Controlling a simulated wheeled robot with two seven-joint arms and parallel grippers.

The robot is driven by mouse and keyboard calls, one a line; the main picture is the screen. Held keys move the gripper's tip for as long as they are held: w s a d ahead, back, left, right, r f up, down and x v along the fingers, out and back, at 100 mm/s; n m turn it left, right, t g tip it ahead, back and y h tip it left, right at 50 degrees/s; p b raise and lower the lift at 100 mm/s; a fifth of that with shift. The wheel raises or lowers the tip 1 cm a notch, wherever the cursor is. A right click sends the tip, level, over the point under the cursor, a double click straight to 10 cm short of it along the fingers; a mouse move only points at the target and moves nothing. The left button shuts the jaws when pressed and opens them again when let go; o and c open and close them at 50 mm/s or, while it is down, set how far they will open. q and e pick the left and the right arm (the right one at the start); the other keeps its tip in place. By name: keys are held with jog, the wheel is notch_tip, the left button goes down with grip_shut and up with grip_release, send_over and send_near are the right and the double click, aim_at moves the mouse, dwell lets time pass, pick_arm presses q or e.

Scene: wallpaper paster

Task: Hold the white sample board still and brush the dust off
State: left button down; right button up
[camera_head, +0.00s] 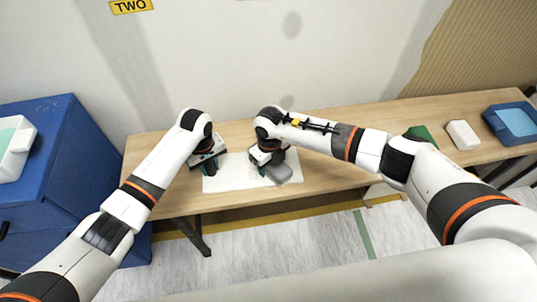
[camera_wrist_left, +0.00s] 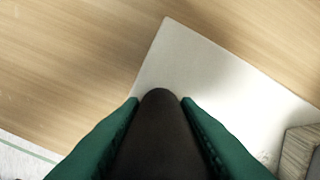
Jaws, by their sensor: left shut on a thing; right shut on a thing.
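The white sample board (camera_head: 236,184) lies flat on the wooden table, under both grippers. It also shows in the left wrist view (camera_wrist_left: 205,62), with small specks near the lower right. My left gripper (camera_head: 204,166) is over the board's left end. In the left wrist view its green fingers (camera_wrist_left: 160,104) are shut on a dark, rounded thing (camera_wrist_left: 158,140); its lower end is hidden. My right gripper (camera_head: 266,168) is over the board's right part, shut on a grey thing (camera_head: 281,173), mostly hidden. A brownish-grey, streaked block (camera_wrist_left: 299,152) shows at the board's right in the wrist view.
The wooden table (camera_head: 330,178) has bare room right of the board. Farther right are a green thing (camera_head: 421,132), a white block (camera_head: 462,134) and a blue tray (camera_head: 515,122). A blue cabinet (camera_head: 75,165) with a white bin (camera_head: 14,148) stands left.

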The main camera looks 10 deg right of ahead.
aim_at(272, 173)
jog(key=s, duration=0.3)
notch_tip(272, 173, up, 8)
jog(key=shift+w+a+r, duration=0.1)
jog(key=o, duration=0.3)
jog(key=c, duration=0.3)
